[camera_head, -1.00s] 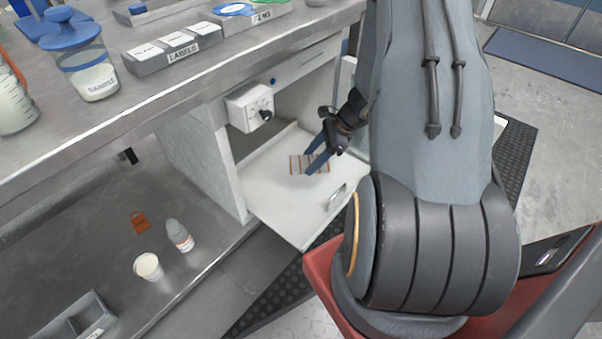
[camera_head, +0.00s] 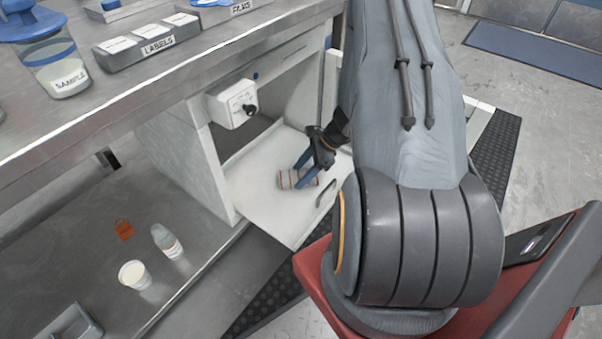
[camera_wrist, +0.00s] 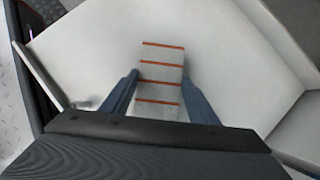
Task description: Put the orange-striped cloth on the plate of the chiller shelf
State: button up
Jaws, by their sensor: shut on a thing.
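The orange-striped cloth (camera_head: 291,179) is grey-white with orange stripes. It also shows in the wrist view (camera_wrist: 161,75) between my two blue fingers. My gripper (camera_head: 306,174) is shut on the cloth, just above or at the white open door panel (camera_head: 262,210). Its fingers flank the cloth in the wrist view (camera_wrist: 160,92). I cannot tell whether the cloth still touches the panel. No plate or chiller shelf can be made out for sure.
A white control box with a dark knob (camera_head: 233,104) sits above the open panel. The panel has a handle (camera_head: 326,192). A bottle (camera_head: 166,241), a cup (camera_head: 134,275) and an orange tag (camera_head: 124,229) are on the lower shelf. A labels tray (camera_head: 150,45) stands on the counter.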

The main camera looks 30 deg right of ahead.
jog(key=o, duration=1.1)
jog(key=p+v, duration=0.3)
jog(key=v, duration=0.9)
jog(key=shift+r, duration=0.1)
